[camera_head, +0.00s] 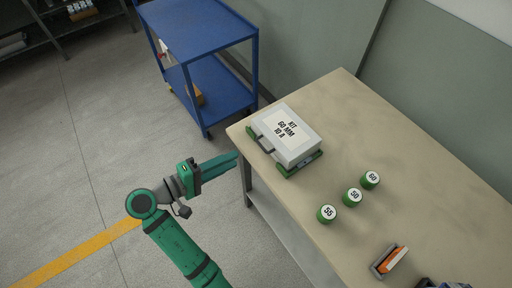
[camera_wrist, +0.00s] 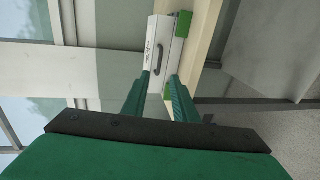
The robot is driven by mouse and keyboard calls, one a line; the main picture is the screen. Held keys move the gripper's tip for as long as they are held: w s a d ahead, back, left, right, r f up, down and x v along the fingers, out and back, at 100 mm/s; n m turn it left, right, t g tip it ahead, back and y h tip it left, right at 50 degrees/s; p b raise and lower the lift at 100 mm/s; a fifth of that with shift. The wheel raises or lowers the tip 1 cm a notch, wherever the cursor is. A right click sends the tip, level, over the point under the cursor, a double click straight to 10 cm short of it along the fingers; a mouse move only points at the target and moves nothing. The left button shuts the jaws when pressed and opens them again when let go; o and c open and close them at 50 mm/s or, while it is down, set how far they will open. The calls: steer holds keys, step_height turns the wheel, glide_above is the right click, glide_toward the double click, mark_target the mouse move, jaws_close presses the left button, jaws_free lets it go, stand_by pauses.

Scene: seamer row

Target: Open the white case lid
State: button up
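The white case (camera_head: 296,146) lies flat near the left corner of the workbench, its lid shut. The lid has a label reading "KIT 60 MM 10 A". A dark handle (camera_head: 264,144) is on its left side, facing my gripper. Green pieces (camera_head: 290,172) show at the case's lower corners. My gripper (camera_head: 236,158) is just off the bench edge, left of the case, pointing toward it. The fingers are apart, empty, and not seen touching the case.
On the workbench (camera_head: 345,105), green cans marked 55 (camera_head: 326,214), 50 (camera_head: 352,196) and 60 (camera_head: 370,180) stand right of the case. An orange item in a grey holder (camera_head: 390,262) is nearer the front. A blue cart (camera_head: 215,60) stands behind. The bench behind the cans is clear.

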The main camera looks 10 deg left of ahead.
steer(key=x, duration=1)
steer(key=shift+w+d, duration=0.25)
steer(key=shift+d, duration=0.05)
jaws_close()
stand_by(1.1)
